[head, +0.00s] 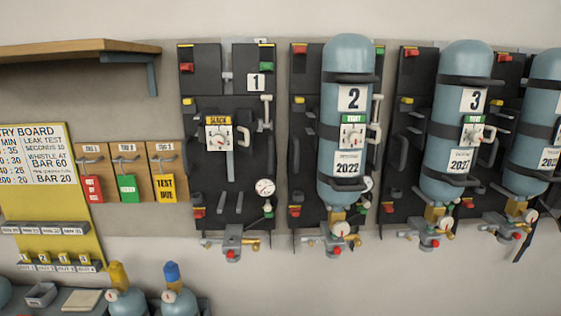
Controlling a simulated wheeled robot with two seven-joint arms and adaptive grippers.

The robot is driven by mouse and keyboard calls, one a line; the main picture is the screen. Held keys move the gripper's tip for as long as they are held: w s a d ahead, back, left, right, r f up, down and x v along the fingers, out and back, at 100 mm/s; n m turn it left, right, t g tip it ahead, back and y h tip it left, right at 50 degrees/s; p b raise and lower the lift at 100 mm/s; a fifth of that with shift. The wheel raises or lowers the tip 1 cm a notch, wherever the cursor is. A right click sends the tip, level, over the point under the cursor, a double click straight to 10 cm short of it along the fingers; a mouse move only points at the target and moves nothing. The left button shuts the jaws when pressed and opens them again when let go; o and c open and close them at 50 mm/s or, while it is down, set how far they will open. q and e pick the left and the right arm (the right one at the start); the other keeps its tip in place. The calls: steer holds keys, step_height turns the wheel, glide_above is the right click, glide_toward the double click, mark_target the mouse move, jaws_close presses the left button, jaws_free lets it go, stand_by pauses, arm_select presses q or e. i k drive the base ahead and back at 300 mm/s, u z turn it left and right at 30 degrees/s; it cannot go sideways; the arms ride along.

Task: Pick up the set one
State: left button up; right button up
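Set one (215,130) hangs on the wall left of the other sets, in the middle of the head view. It is a black backplate with a white label "1" (255,82), and its front is bare of a cylinder. A dial plate (219,135) with an orange strip that seems to read "SLACK" sits at its middle. A round gauge (265,187) is at its lower right, and a grey valve fitting (232,240) is at its foot. Neither of my grippers is in view.
Sets two (347,170) and three (460,170) hang to the right with blue cylinders; another is cut off beyond. Hanging tags (128,187), a yellow entry board (35,160) and a wooden shelf (80,47) are left. Two small cylinders (126,302) (179,302) stand below.

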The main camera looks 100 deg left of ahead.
mark_target(222, 181)
steer(key=i, duration=0.35)
steer(key=u, duration=4.4)
steer(key=k, duration=0.2)
steer(key=z, duration=1.2)
